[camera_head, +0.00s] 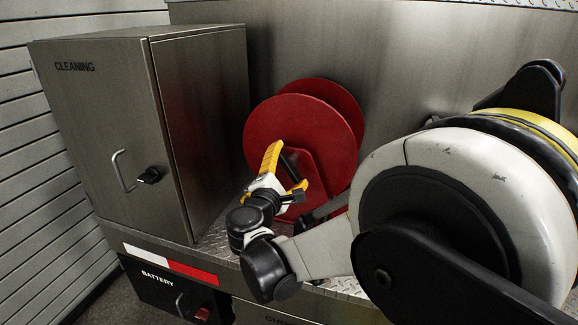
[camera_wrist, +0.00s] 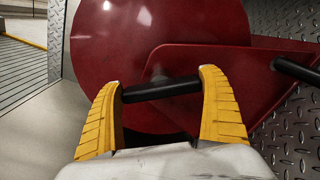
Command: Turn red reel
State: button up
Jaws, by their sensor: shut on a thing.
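The red reel (camera_head: 300,130) stands upright on the metal deck, with two round red discs and a red bracket at its front. In the wrist view its red disc (camera_wrist: 150,35) fills the upper middle. My gripper (camera_head: 287,167) is at the front of the reel. In the wrist view my gripper (camera_wrist: 161,82) has its yellow fingers at both ends of a short black handle (camera_wrist: 162,89), shut on it. The handle lies roughly level across the picture. The lower part of the reel is partly hidden behind my gripper and arm.
A steel cabinet marked CLEANING (camera_head: 105,130) stands left of the reel, with a handle and black knob. A black BATTERY box (camera_head: 160,285) is below the deck. A steel wall (camera_head: 400,50) rises behind. In the wrist view a second black bar (camera_wrist: 296,69) is at right.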

jog(key=m, duration=0.4)
jog(key=shift+f+m, duration=0.1)
jog(key=shift+m, duration=0.2)
jog(key=m, duration=0.4)
jog(key=shift+f+m, duration=0.15)
jog(key=shift+m, duration=0.15)
jog(key=m, duration=0.4)
jog(key=shift+f+m, duration=0.1)
jog(key=shift+m, duration=0.2)
jog(key=shift+f+m, duration=0.1)
jog(key=shift+m, duration=1.8)
jog(key=o, duration=1.1)
jog(key=shift+o, duration=0.2)
jog(key=v, duration=1.2)
